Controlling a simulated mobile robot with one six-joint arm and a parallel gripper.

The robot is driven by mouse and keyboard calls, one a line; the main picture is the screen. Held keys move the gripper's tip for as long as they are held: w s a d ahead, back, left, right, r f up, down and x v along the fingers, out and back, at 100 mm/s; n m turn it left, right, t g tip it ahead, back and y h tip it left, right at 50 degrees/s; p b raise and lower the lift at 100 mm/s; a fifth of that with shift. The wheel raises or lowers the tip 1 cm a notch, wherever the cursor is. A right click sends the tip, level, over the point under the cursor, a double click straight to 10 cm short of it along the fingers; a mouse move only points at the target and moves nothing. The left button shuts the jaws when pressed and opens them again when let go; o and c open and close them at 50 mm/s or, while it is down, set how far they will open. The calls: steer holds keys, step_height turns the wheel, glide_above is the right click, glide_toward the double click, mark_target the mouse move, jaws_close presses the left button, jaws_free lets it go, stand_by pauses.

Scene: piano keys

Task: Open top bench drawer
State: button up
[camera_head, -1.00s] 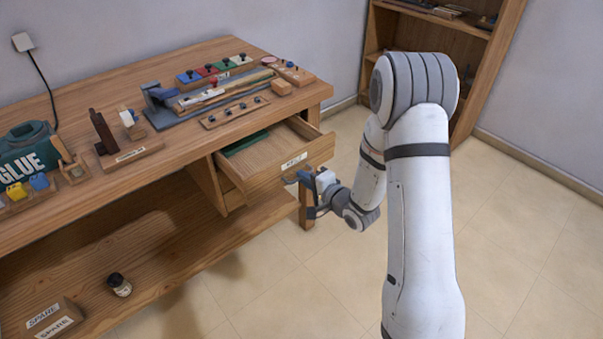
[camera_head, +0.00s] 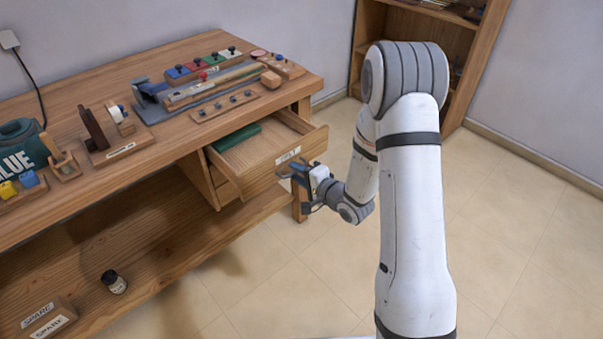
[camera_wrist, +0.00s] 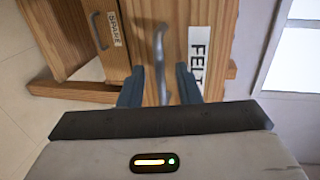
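The wooden bench's top drawer, labelled FELT (camera_head: 288,155), stands pulled well out. A green piece (camera_head: 237,137) lies inside it at the back left. My gripper (camera_head: 298,176) is at the drawer's front face. In the wrist view, the drawer's grey curved handle (camera_wrist: 160,55) lies between and beyond the two dark fingers of my gripper (camera_wrist: 158,88). The fingers are apart, with gaps beside the handle, so the gripper is open. I cannot see contact with the handle. The FELT label (camera_wrist: 198,58) is right of it.
A lower drawer labelled SPARE (camera_wrist: 115,28) is in the wrist view, with its own handle (camera_wrist: 99,31). The bench top (camera_head: 165,150) holds a glue bottle, wooden holders and a jig. A jar (camera_head: 114,282) stands on the lower shelf. The floor (camera_head: 500,250) at the right is clear.

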steer(key=shift+d, duration=0.1)
steer(key=v, duration=0.7)
steer(key=shift+s+d+p, duration=0.15)
steer(key=shift+s+p, duration=0.15)
steer(key=shift+p, duration=0.1)
steer(key=shift+r, duration=0.1)
steer(key=s+d+r+n+g+h+p, duration=0.1)
steer(key=d+r+n+h+p, duration=0.3)
steer(key=r, duration=0.4)
steer(key=s+d+r+n+g+h+p, duration=0.1)
steer(key=d+r+g+h+p, duration=0.1)
steer(key=d+r+h+p, duration=0.45)
steer(key=s+a+r+n+g+p, duration=0.1)
steer(key=s+r+n+g+p, duration=0.4)
steer(key=s+r, duration=1.2)
steer(key=s+g, duration=0.1)
steer(key=s, duration=0.2)
steer(key=shift+s+a, duration=0.15)
steer(key=shift+a, duration=0.25)
